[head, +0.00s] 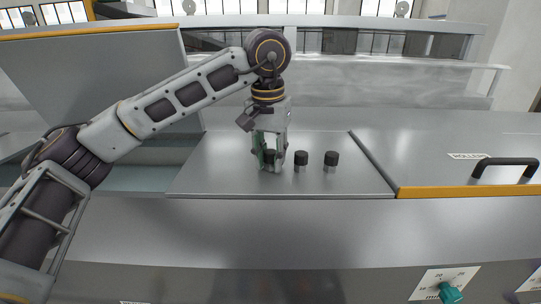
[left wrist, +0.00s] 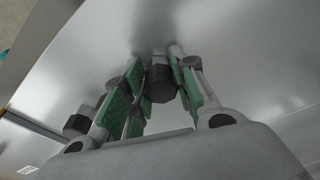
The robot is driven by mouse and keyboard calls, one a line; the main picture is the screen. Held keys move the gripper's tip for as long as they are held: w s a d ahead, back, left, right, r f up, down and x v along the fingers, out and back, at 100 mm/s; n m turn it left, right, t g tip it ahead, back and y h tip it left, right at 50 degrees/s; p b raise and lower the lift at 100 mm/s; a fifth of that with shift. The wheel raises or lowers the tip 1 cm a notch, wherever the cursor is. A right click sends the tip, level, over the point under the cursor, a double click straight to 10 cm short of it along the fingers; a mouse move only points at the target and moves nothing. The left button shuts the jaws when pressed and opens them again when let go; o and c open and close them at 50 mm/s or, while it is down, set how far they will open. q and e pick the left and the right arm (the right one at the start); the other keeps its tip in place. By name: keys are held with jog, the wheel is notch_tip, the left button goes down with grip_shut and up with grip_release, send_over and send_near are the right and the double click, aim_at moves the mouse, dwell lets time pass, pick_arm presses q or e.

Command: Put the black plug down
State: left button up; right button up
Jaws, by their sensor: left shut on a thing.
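My left gripper (head: 270,160) points down over the flat metal panel (head: 228,178) and is shut on a black plug. In the head view the held black plug (head: 269,157) is partly hidden by the fingers. In the left wrist view the held plug (left wrist: 158,83) sits between the green-padded fingers (left wrist: 160,95). It is close to the panel, at about the height of the other plugs. I cannot tell whether it touches the panel. My right gripper is not in view.
Two more black-capped plugs stand upright to the right of the gripper, a nearer one (head: 301,159) and a farther one (head: 331,160). A black handle (head: 505,162) is on the right panel. A teal knob (head: 450,293) is at the lower front. The panel's left part is clear.

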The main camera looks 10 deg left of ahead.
aim_at(269, 155)
pick_arm(q)
jog(key=shift+f, duration=0.2)
jog(key=o, duration=1)
jog(key=shift+o, duration=0.2)
jog(key=shift+r, duration=0.25)
notch_tip(269, 155, up, 12)
jog(key=s, duration=0.1)
jog(key=shift+s, duration=0.2)
jog(key=shift+f, duration=0.1)
dwell(0.4)
